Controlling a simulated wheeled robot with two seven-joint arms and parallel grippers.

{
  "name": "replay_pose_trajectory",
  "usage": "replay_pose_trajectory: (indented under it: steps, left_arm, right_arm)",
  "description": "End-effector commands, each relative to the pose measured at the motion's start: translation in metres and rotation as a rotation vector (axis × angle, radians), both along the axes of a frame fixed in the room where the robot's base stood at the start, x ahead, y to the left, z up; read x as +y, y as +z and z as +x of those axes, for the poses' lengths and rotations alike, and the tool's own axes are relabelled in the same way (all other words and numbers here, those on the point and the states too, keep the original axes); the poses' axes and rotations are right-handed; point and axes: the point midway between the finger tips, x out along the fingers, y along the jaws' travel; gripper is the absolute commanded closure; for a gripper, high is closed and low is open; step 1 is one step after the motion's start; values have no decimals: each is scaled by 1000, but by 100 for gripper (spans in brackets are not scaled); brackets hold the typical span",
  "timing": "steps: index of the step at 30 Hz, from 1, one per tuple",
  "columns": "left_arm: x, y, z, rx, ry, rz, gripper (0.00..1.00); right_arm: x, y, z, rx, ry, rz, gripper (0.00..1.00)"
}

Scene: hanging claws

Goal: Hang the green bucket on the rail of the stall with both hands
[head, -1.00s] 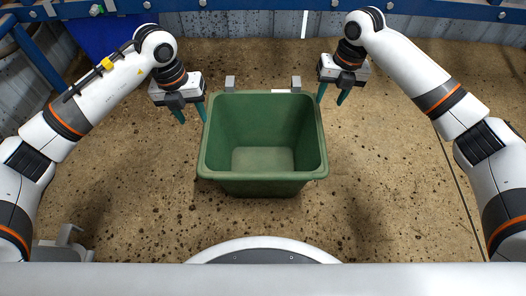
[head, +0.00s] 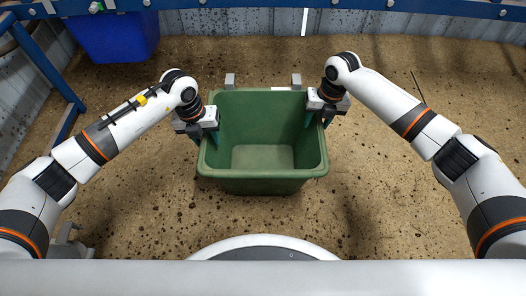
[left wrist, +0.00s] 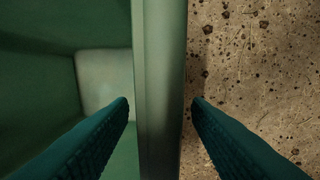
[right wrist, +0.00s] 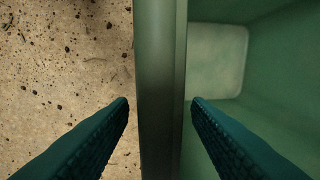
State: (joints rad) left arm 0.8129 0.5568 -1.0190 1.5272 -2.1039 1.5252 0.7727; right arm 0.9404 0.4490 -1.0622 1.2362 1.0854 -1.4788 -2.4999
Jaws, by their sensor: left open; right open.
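The green bucket (head: 262,184) stands upright on the dirt floor in the middle of the head view, empty, with two grey hooks (head: 296,81) at its far rim. My left gripper (head: 205,138) is at the bucket's left rim. In the left wrist view its open fingers (left wrist: 160,105) straddle the rim wall (left wrist: 160,60), one inside and one outside. My right gripper (head: 318,115) is at the right rim. In the right wrist view its open fingers (right wrist: 160,105) also straddle the rim (right wrist: 160,50). Neither gripper visibly closes on the rim.
A blue rail (head: 270,5) runs across the top of the head view. A blue bucket (head: 112,38) hangs at its left. A corrugated metal wall (head: 250,22) stands behind. The dirt floor (head: 390,190) around the green bucket is clear.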

Motion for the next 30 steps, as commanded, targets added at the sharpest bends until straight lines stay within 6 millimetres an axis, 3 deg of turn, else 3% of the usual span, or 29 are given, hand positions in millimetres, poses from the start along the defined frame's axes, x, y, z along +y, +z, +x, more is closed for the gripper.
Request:
replay_pose_trajectory:
  steps: [12,21,30]
  left_arm:
    - [-1,-8,0,0,0,0,56]
    - [-1,-7,0,0,0,0,100]
    - [-1,-7,0,0,0,0,100]
  right_arm:
    - [1,-8,0,-1,0,0,56]
    - [1,-7,0,-1,-1,0,100]
    - [0,-7,0,-1,-1,-1,100]
